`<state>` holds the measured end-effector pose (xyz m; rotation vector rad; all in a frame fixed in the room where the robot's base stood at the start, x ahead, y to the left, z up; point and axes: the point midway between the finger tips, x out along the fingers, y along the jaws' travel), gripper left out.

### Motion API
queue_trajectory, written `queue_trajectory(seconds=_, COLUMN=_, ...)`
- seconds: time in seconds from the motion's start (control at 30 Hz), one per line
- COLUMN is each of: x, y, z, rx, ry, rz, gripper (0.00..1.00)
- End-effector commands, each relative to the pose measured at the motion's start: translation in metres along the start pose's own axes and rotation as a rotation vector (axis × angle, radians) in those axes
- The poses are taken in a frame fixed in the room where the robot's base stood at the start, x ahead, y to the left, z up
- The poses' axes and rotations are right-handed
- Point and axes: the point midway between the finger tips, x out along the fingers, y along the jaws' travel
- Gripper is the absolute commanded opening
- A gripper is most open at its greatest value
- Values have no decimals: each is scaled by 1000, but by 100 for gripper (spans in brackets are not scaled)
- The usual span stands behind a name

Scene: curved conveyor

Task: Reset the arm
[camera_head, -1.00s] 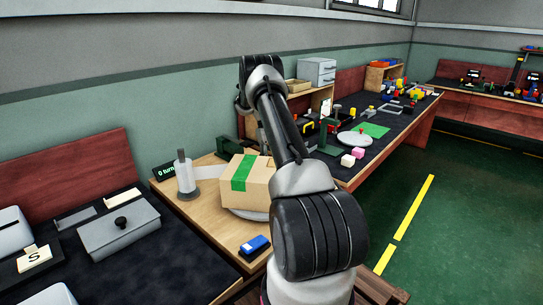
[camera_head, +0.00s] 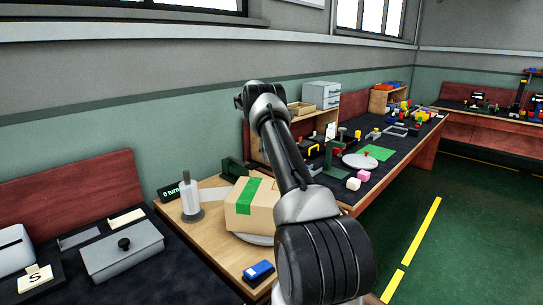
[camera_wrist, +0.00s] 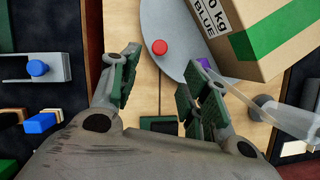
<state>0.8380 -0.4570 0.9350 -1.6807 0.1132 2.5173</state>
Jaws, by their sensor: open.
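My gripper (camera_wrist: 155,88) shows in the wrist view with its two green-padded fingers spread wide apart and nothing between them. It hangs above a wooden bench top (camera_wrist: 145,100). In the head view my arm reaches up over the bench and its far end hides the gripper's fingers. A cardboard box (camera_head: 265,215) with green tape stands on a round grey plate (camera_head: 255,239), just right of the gripper in the wrist view. A red knob (camera_wrist: 159,47) lies ahead of the fingers, apart from them.
A white roll on a post (camera_head: 190,198) stands left of the box, and a blue block (camera_head: 258,270) lies in front. A grey lidded case (camera_head: 122,252) is at the left. A shelf (camera_head: 318,118) and a long cluttered bench (camera_head: 345,180) extend behind. The green floor (camera_head: 470,220) at the right is clear.

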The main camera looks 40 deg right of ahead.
Motion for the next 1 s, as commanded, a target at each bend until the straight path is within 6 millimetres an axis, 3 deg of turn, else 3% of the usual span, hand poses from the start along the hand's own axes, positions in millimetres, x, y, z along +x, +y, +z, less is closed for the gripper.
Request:
queue_trajectory(seconds=0.3, x=0, y=0, z=0, rx=6, ry=1, rz=0, gripper=46)
queue_trajectory(seconds=0.4, x=1, y=2, z=-11, rx=38, ry=45, rz=10, gripper=46)
queue_trajectory(seconds=0.57, x=54, y=-7, z=-11, rx=80, ry=18, rz=-13, gripper=46)
queue_trajectory(seconds=0.67, x=58, y=-20, z=8, rx=104, ry=27, rz=-22, gripper=46)
queue_trajectory(seconds=0.77, x=47, y=-40, z=33, rx=117, ry=52, rz=-24, gripper=46)
queue_trajectory(seconds=0.87, x=31, y=-62, z=62, rx=124, ry=85, rz=-21, gripper=46)
queue_trajectory(seconds=1.0, x=4, y=-99, z=117, rx=124, ry=149, rz=-16, gripper=46)
